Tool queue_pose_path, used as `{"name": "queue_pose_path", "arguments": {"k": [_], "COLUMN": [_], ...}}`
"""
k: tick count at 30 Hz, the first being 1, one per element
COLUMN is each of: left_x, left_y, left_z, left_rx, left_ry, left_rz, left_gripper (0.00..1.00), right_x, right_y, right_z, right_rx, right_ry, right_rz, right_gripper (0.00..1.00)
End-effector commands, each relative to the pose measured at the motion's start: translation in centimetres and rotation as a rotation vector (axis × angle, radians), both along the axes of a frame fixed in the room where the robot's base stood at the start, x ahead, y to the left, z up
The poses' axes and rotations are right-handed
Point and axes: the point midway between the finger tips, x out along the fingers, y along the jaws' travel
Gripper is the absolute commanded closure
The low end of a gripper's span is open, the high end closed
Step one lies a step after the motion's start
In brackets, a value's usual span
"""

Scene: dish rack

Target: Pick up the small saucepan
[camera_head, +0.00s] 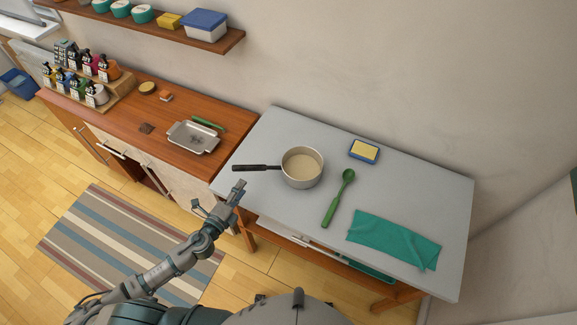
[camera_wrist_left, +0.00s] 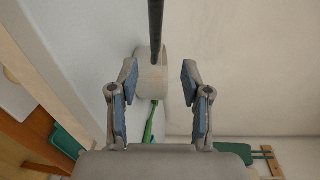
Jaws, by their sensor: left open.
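The small saucepan (camera_head: 302,168) is light grey metal with a dark handle (camera_head: 256,168) pointing left. It stands upright on the grey table (camera_head: 420,187). My left gripper (camera_head: 220,197) is open and empty, at the table's left front edge, below and left of the handle's end and apart from it. In the left wrist view the pan (camera_wrist_left: 150,75) shows beyond the open fingers (camera_wrist_left: 160,72), with the dark handle (camera_wrist_left: 156,25) running up from it. My right gripper is not in view.
A green spoon (camera_head: 338,200) lies right of the pan, with a teal cloth (camera_head: 395,240) farther right. A yellow sponge in a blue dish (camera_head: 364,151) lies behind. A metal tray (camera_head: 193,137) sits on the wooden counter (camera_head: 170,105) at left.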

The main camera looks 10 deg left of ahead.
Motion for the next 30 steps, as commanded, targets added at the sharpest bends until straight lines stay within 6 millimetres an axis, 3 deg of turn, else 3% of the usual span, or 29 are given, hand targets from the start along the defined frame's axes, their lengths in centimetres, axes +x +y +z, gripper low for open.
{"name": "queue_pose_path", "arguments": {"k": [6,14,21,30], "left_x": [4.3,6.3,9.8,10.7], "left_y": [-1.7,-2.6,-3.1,-3.5], "left_z": [-0.2,-0.7,-1.7,-1.9], "left_rx": [0.0,0.002,0.0,-0.001], "left_ry": [-0.002,-0.001,-0.001,0.0], "left_rz": [0.001,0.0,0.002,0.0], "left_gripper": [0.52,0.52,0.52,0.52], "right_x": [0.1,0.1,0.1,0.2], "right_y": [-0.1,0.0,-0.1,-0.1], "right_z": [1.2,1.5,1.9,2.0], "right_rx": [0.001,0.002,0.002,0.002], "right_ry": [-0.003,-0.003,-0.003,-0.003], "right_rz": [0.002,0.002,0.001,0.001], "right_gripper": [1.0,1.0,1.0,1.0]}}
